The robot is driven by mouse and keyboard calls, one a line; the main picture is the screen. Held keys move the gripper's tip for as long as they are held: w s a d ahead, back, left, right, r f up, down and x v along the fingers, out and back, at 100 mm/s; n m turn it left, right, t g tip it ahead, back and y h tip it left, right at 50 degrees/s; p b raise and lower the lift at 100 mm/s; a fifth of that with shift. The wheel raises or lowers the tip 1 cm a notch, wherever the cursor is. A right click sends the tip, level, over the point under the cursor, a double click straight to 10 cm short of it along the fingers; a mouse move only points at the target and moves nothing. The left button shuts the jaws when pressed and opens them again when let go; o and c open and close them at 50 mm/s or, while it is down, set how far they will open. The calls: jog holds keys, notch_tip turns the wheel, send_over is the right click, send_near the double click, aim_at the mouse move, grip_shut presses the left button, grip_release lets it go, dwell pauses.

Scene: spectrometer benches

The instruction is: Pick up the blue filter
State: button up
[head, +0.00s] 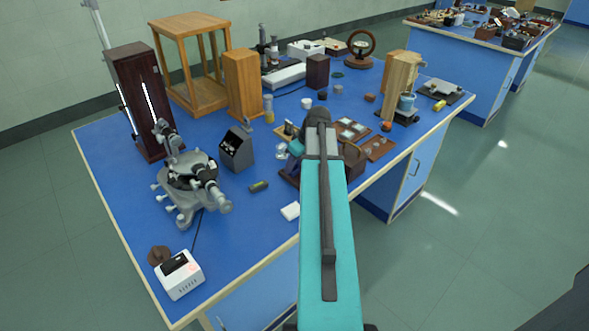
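I cannot make out the blue filter for certain. An open wooden case (379,148) with small pale flat pieces lies on the blue bench near its right edge, just beyond my arm. The pieces are too small for me to tell their colours. My teal arm reaches from the bottom of the head view to the middle of the bench and covers part of what lies there. My gripper's fingers do not show, so I cannot see whether they are open or shut.
A grey spectrometer (190,182) and a white box (180,275) stand at the front left. A dark lamp housing (137,100), a wooden frame (187,62) and a wooden block (243,85) stand behind. A wooden stand (398,88) is at right.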

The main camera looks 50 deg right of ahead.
jog(key=c, duration=0.5)
jog(key=shift+r, duration=0.1)
jog(key=shift+r+b, duration=0.9)
jog(key=shift+r, duration=4)
